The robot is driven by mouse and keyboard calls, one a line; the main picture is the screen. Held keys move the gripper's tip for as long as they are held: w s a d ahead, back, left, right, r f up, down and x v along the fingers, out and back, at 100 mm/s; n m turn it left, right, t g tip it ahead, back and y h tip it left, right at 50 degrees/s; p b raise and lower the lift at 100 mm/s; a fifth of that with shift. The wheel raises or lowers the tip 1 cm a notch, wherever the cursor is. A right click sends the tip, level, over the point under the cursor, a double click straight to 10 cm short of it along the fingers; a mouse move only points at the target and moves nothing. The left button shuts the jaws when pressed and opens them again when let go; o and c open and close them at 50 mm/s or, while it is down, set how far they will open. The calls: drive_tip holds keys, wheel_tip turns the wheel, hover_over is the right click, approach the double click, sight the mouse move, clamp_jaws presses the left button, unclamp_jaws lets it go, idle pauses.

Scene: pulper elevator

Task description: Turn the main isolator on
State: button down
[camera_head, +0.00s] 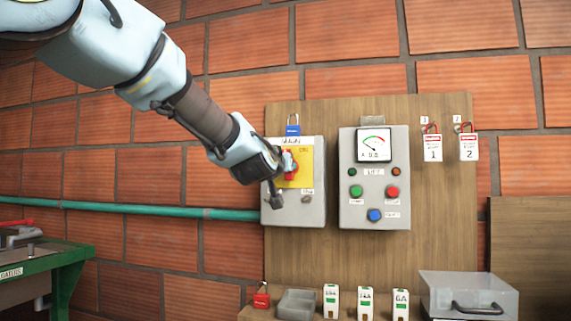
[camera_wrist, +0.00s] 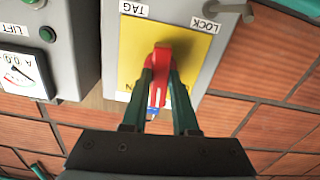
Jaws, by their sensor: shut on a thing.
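The main isolator is a grey box (camera_head: 309,213) with a yellow plate (camera_head: 305,167) and a red handle (camera_head: 289,164), mounted on the wooden board. My gripper (camera_head: 284,167) is at the handle, coming from the upper left. In the wrist view, the red handle (camera_wrist: 161,62) stands in front of the yellow plate (camera_wrist: 134,48), between the two fingers of my gripper (camera_wrist: 160,80), which are shut on it. That view is upside down, with labels reading LOCK and TAG at its top. My gripper hides part of the box in the head view.
A blue padlock (camera_head: 293,129) hangs above the isolator. A grey control box (camera_head: 374,210) with a gauge and buttons stands close on the right. Two tags (camera_head: 432,147) hang further right.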

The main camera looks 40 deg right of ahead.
drive_tip(key=shift+m, duration=0.6)
drive_tip(key=c, duration=0.7)
unclamp_jaws()
drive_tip(key=b+v, duration=0.3)
drive_tip(key=v, duration=0.7)
drive_tip(key=shift+s+a, duration=0.15)
drive_tip(key=shift+a, duration=0.2)
drive_tip(key=shift+f, duration=0.1)
